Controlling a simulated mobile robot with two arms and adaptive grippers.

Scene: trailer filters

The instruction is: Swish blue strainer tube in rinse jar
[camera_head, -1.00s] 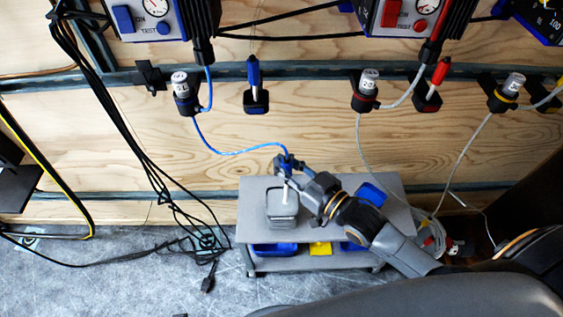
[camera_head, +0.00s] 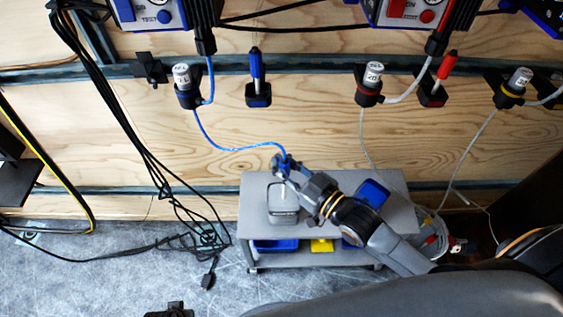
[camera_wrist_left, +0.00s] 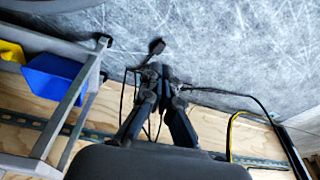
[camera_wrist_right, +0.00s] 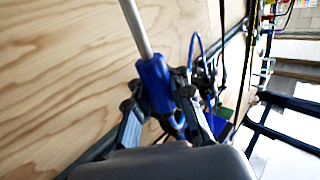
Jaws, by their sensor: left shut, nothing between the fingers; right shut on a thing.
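My right gripper (camera_head: 285,166) is shut on the blue strainer tube, just above the grey cart top. The tube shows in the right wrist view as a blue grip (camera_wrist_right: 155,84) with a thin grey metal shaft, and a blue hose trails from it to the wall. In the head view the shaft points down at the grey rinse jar (camera_head: 283,215); I cannot tell how deep its tip is inside. The jar stands on the cart top. My left gripper (camera_wrist_left: 165,72) is shut and empty, away from the jar and over the floor.
The grey cart (camera_head: 252,205) has a blue tray (camera_head: 372,193) on top and blue and yellow bins (camera_head: 321,245) below. Black cables (camera_head: 150,165) hang at the left and lie on the floor. Holders with other tubes (camera_head: 369,80) line the wall rail.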

